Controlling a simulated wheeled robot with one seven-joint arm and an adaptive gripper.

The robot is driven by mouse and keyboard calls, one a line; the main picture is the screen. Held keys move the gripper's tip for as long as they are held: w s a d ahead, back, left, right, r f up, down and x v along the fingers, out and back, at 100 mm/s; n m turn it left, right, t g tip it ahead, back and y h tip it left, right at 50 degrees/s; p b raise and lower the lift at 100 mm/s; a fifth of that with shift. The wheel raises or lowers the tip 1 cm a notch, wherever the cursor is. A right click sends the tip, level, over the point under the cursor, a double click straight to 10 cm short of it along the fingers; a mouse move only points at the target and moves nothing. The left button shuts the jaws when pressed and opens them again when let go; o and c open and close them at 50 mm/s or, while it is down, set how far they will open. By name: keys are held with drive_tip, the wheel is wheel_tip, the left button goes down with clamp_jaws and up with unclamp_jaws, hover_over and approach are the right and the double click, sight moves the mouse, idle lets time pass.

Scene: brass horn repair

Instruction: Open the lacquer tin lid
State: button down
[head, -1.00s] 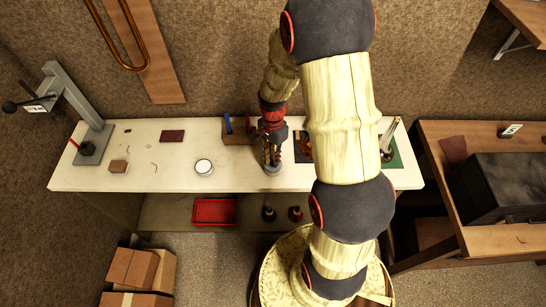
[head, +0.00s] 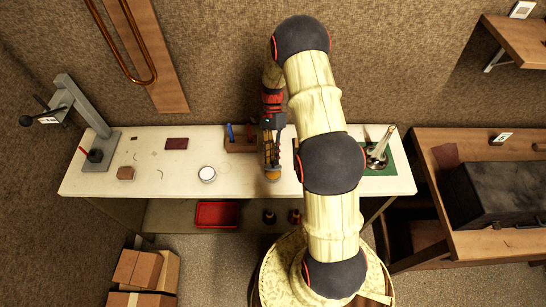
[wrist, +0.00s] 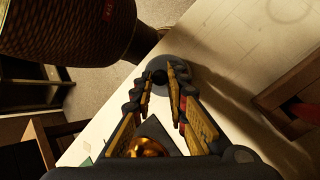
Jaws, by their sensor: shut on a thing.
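My gripper (head: 272,175) is over the front part of the white bench, right of the tool block. In the wrist view its two fingers (wrist: 160,72) close around a small dark knob (wrist: 158,76) in the middle of a round grey lid (wrist: 178,74), which I take for the lacquer tin lid. The gripper hides most of the tin in both views. I cannot tell whether the lid sits on the tin or is clear of it.
The white bench (head: 105,180) holds a round white-topped container (head: 207,173), a wooden tool block (head: 240,145) and a dark red pad (head: 176,144). A clamp stand (head: 98,135) is at left. A red tray (head: 216,214) is below. A brass piece (wrist: 148,148) shows near my fingers.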

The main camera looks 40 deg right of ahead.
drive_tip(key=shift+w, duration=0.1)
drive_tip(key=c, duration=1.8)
unclamp_jaws()
drive_tip(key=shift+c, duration=0.2)
drive_tip(key=shift+o, duration=0.5)
wheel_tip(320, 180, up, 10)
